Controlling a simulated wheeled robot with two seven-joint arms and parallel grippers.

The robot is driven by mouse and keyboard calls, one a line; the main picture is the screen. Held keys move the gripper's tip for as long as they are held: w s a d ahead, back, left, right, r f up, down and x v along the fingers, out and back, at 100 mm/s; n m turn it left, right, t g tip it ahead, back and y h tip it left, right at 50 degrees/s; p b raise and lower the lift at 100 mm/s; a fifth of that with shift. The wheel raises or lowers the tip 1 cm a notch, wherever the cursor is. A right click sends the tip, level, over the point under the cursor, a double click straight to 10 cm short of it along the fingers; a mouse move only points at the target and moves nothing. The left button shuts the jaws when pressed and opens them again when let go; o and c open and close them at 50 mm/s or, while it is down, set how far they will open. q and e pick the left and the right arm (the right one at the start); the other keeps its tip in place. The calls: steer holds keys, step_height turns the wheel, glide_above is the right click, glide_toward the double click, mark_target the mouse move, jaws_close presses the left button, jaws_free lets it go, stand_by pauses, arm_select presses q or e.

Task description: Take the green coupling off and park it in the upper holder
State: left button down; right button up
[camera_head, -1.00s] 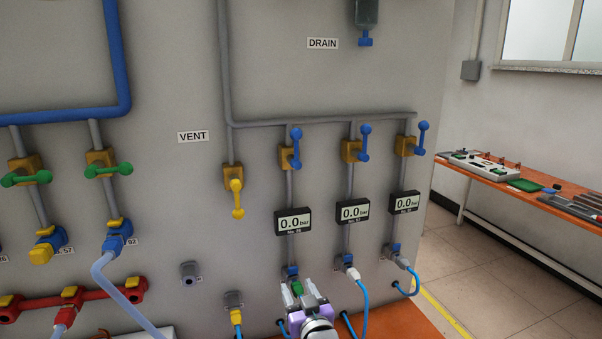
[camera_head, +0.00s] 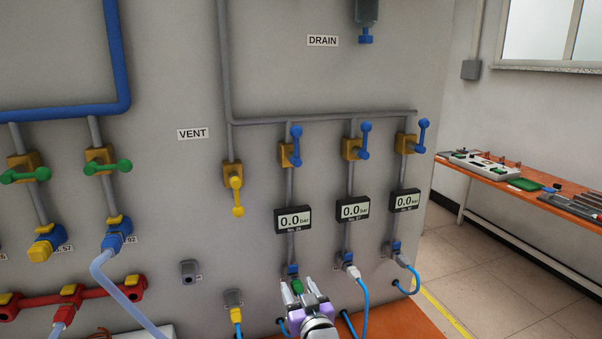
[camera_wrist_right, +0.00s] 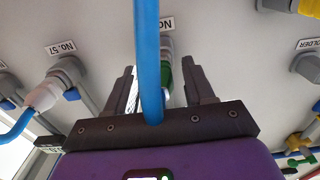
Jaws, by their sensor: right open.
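The green coupling (camera_head: 297,287) sits on the panel port under the leftmost pressure gauge, with a blue hose (camera_wrist_right: 147,50) running from it. My right gripper (camera_head: 299,289) is open, with its fingers on either side of the coupling. In the right wrist view, the coupling (camera_wrist_right: 168,85) shows between the fingers, partly hidden by the hose; I cannot tell whether the fingers touch it. The upper grey holder (camera_head: 189,272) on the panel is empty. The lower holder (camera_head: 233,298) has a yellow coupling (camera_head: 236,317) in it. My left gripper is not in view.
A white coupling (camera_head: 352,272) and a grey one (camera_head: 401,261) with blue hoses are on the ports to the right. Blue valve handles (camera_head: 295,144) stand above the gauges (camera_head: 293,219). A thick pale hose (camera_head: 120,285) hangs left of the holders.

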steer(key=shift+b, duration=0.3)
steer(key=shift+c, duration=0.4)
jaws_close()
steer(key=shift+s, duration=0.1)
steer(key=shift+b+v, duration=0.5)
steer(key=shift+v, duration=2.4)
steer(key=shift+d, duration=0.1)
